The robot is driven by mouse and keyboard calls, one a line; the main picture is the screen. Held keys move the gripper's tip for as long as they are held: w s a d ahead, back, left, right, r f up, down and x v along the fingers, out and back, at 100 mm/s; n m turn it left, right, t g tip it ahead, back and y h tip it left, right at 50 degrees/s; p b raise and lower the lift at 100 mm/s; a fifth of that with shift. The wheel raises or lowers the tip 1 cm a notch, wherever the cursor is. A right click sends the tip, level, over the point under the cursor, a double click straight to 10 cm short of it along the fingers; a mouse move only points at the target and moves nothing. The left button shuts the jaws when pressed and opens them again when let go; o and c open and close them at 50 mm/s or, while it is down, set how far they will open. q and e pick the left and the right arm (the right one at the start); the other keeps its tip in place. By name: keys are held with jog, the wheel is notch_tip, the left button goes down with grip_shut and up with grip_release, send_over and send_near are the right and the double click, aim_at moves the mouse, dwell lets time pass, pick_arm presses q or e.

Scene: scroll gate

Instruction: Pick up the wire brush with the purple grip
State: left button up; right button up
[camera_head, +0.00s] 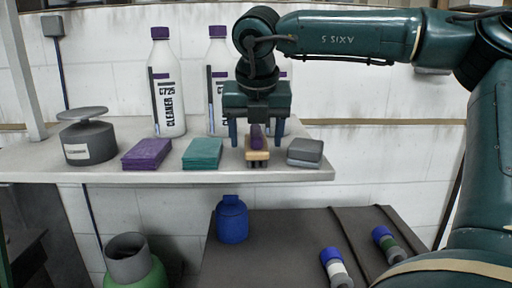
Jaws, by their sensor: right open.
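The wire brush (257,155) has a purple grip on a tan block with dark bristles below. It lies on the light grey shelf (100,175), near its right end. My right gripper (257,144) is directly over the brush, pointing down. Its two blue fingers are apart, one on each side of the purple grip, with gaps visible. Whether the fingertips touch the shelf cannot be told. My left gripper is not in view.
A grey block stack (305,152) sits close right of the brush. A teal pad (202,153) and purple pad (147,153) lie left. White cleaner bottles (167,90) stand behind, and a grey scale (88,140) at far left. Below is a dark surface (280,250) with a blue container (232,220).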

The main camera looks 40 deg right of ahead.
aim_at(256, 130)
jog(key=c, duration=1.1)
jog(key=shift+c, duration=0.2)
jog(key=shift+r+p, duration=0.45)
jog(key=shift+p, duration=0.25)
notch_tip(256, 130, up, 10)
jog(key=shift+f, duration=0.2)
